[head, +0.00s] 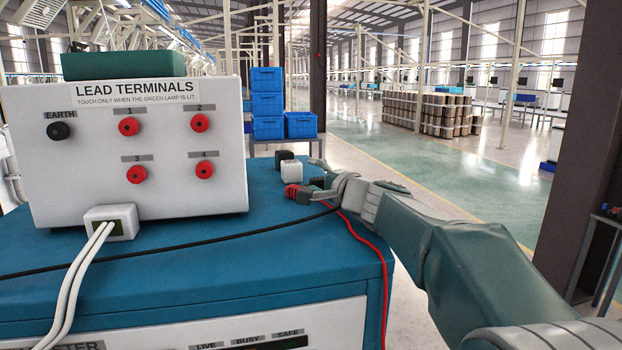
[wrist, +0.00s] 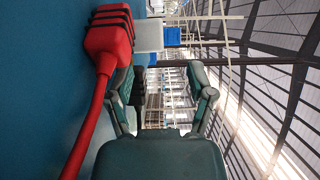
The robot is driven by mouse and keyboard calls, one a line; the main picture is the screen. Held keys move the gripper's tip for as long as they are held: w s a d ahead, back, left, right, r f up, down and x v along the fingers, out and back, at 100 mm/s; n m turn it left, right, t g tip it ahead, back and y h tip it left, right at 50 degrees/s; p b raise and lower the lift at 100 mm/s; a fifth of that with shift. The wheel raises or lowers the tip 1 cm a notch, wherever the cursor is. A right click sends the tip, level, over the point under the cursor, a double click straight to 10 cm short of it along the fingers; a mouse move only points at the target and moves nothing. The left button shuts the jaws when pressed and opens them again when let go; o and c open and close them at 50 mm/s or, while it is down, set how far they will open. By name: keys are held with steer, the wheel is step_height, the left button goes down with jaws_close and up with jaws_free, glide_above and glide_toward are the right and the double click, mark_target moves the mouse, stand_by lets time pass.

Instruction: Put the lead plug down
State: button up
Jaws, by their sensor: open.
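The red lead plug (head: 293,191) lies on the blue bench top near its right edge, with its red lead hanging over the front edge. It also shows large in the wrist view (wrist: 108,38), to the left of the fingers. My gripper (head: 318,176) is just right of the plug at the bench edge. In the wrist view my gripper (wrist: 162,80) is open, with nothing between its fingers. The white terminal box (head: 125,180), marked LEAD TERMINALS, has a black EARTH socket (head: 59,131) and red sockets such as socket 2 (head: 199,122).
A black cable (head: 170,258) crosses the bench top (head: 300,255). White leads (head: 75,285) run from the terminal box. Blue crates (head: 268,104) stand behind.

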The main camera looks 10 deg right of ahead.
steer(key=v, duration=1.1)
steer(key=shift+a, duration=0.1)
